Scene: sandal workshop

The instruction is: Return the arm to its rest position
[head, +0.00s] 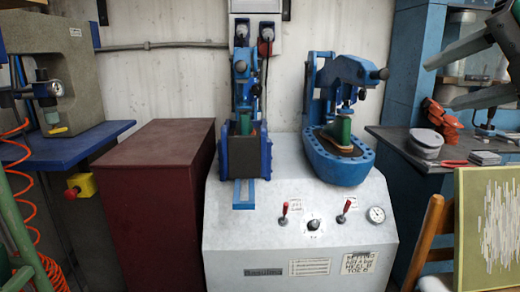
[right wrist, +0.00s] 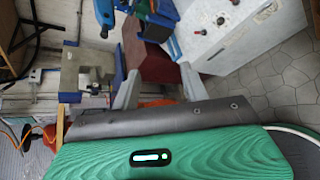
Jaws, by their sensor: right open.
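My right gripper (head: 443,84) reaches in from the right edge of the head view, high up, in front of the blue post and right-hand bench. Its two grey fingers are spread apart with nothing between them. In the right wrist view, the same gripper (right wrist: 160,72) has its fingers wide apart and empty, with the maroon cabinet (right wrist: 148,58) beyond them. It appears clear of the press machine (head: 300,222). My left gripper is in neither view.
The right press head (head: 352,72) stands above a brown sole with a green form. The left press head (head: 243,75) stands beside it. A blue-topped bench (head: 85,146) is at left. A framed panel (head: 488,230) and wooden chair (head: 425,240) are low at right. Tiled floor (right wrist: 275,75) is clear.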

